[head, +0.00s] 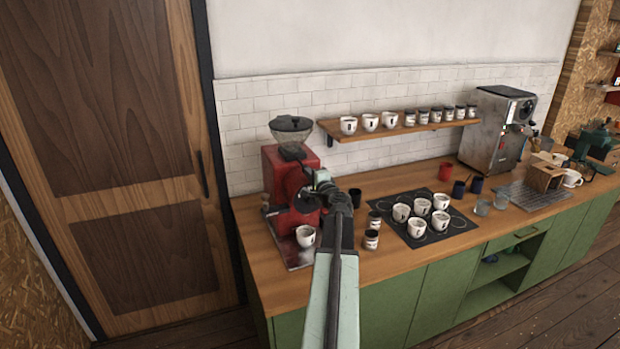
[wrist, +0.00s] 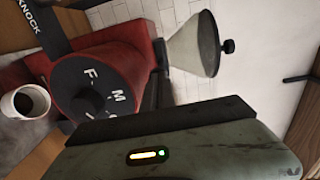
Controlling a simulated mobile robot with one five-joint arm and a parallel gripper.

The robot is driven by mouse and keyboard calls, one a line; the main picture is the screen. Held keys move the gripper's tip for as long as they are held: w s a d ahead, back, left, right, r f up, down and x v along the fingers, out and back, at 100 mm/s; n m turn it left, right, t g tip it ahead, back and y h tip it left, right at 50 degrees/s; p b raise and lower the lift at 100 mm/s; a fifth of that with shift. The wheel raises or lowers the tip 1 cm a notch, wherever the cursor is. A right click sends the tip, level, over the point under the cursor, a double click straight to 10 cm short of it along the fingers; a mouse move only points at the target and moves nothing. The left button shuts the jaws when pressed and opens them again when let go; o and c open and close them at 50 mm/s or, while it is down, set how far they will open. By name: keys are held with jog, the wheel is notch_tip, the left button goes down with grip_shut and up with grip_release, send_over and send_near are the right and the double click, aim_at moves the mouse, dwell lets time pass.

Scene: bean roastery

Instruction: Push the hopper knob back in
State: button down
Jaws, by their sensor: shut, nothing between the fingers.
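The red grinder (head: 285,170) stands at the left end of the counter, with a cone-shaped hopper (head: 291,130) on top. In the wrist view the grinder (wrist: 95,75) appears turned on its side, its round dark dial showing letters. The pale hopper (wrist: 193,48) points right, with a small dark knob (wrist: 228,46) on its lid. A dark collar joins hopper and grinder; I cannot make out a separate slide knob there. My gripper (head: 322,182) is shut and empty, in front of the grinder's upper right side. Its fingertips are hard to make out, and contact cannot be told.
A white cup (head: 306,236) stands under the grinder. A wall shelf (head: 400,130) with cups and jars runs right of the hopper. An espresso machine (head: 490,130) is farther right.

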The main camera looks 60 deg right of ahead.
jog(key=shift+x, duration=0.95)
jog(key=shift+s+r, duration=0.2)
jog(key=shift+s, duration=0.05)
jog(key=shift+s+a+f, duration=0.15)
jog(key=shift+s+a, duration=0.05)
jog(key=shift+a, duration=0.2)
jog(key=v, duration=1.3)
jog(key=shift+s+p, duration=0.15)
jog(key=shift+p, duration=0.3)
